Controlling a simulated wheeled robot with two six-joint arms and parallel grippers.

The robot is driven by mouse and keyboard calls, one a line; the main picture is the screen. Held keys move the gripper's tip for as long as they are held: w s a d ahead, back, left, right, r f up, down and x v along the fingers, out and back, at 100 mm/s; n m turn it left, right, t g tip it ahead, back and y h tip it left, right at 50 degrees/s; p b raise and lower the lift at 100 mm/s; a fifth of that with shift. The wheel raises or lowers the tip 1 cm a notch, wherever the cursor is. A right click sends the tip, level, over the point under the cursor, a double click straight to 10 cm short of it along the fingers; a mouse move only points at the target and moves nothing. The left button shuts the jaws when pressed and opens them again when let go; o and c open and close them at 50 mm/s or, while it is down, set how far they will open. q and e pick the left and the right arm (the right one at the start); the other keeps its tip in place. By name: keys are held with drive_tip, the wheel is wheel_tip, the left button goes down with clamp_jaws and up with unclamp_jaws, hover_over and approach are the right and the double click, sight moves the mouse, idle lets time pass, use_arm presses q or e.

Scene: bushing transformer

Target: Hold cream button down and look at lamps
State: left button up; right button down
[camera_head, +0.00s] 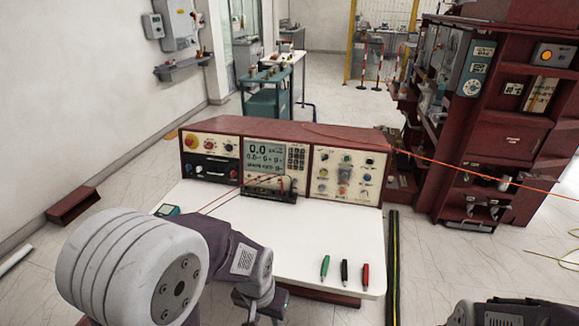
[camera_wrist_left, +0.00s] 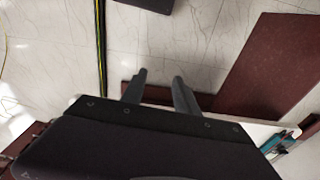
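The test console (camera_head: 270,130) stands on the white tabletop. Its right panel (camera_head: 314,192) carries several small coloured buttons or lamps; I cannot tell which is the cream button. Its left panel (camera_head: 211,157) has a red knob on yellow (camera_head: 191,142) and other knobs. The middle screen (camera_head: 265,152) is lit with digits. My left gripper (camera_head: 264,302) is low at the table's front edge, well short of the panels. In the left wrist view its two fingers (camera_wrist_left: 159,82) are apart, with nothing between them, above the floor.
The white tabletop (camera_head: 318,235) is clear in the middle. Green, black and red probes (camera_head: 344,271) lie at its front right. Thin red leads cross to the console. An orange cable (camera_head: 450,165) runs right, past a dark red cabinet (camera_head: 500,130). A black-yellow floor strip (camera_head: 392,260) lies right.

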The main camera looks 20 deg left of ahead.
use_arm(q)
clamp_jaws()
idle(1.9)
